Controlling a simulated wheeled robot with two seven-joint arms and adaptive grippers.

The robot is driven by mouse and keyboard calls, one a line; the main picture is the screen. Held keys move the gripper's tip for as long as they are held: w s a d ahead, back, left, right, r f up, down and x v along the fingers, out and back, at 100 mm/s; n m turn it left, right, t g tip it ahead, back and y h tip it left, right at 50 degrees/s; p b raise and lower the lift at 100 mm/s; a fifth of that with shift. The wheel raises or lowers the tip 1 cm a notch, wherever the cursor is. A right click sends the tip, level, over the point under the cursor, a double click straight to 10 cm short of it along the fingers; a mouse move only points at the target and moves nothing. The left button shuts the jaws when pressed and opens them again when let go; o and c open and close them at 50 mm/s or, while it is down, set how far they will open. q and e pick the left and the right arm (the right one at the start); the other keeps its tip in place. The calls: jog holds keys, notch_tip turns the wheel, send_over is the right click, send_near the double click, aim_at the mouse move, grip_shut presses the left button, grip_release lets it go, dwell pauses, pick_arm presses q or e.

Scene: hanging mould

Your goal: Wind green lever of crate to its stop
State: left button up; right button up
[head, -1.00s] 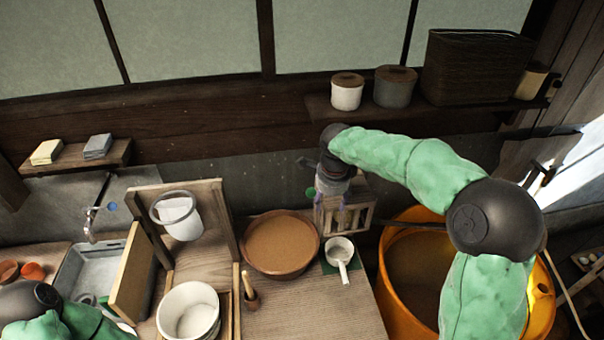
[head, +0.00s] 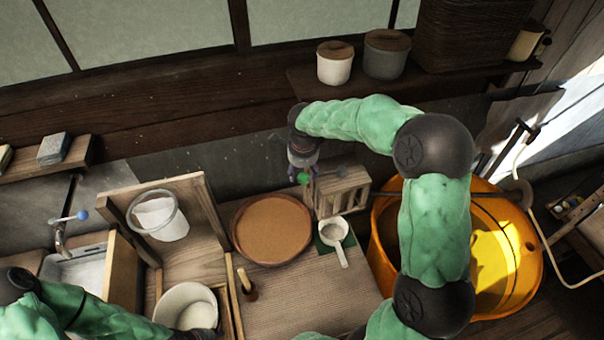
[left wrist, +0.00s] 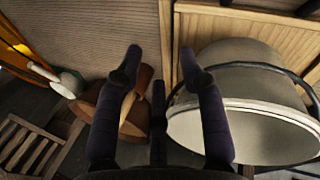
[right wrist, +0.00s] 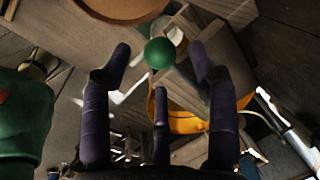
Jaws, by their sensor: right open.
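The slatted wooden crate (head: 345,190) stands at the back of the worktop in the head view. Its green lever knob (head: 303,178) shows at the crate's left end, just below my right gripper (head: 303,165). In the right wrist view the green knob (right wrist: 159,54) appears between the spread fingertips of my right gripper (right wrist: 160,48). The fingers are open; I cannot tell whether they touch the knob. My left gripper (left wrist: 162,56) is open and empty in the left wrist view, low over the worktop beside a white bucket (left wrist: 245,120).
A round brown bowl (head: 271,230) lies left of the crate. A white ladle (head: 335,232) rests on a green mat in front. The large orange tub (head: 520,260) stands right. A hanging white pail (head: 160,215) is at left.

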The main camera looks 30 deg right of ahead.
aim_at(303, 175)
notch_tip(303, 175, down, 2)
jog(key=shift+d+f, duration=0.1)
jog(key=shift+w+f, duration=0.25)
jog(key=shift+f, duration=0.35)
jog(key=shift+s, duration=0.1)
grip_shut()
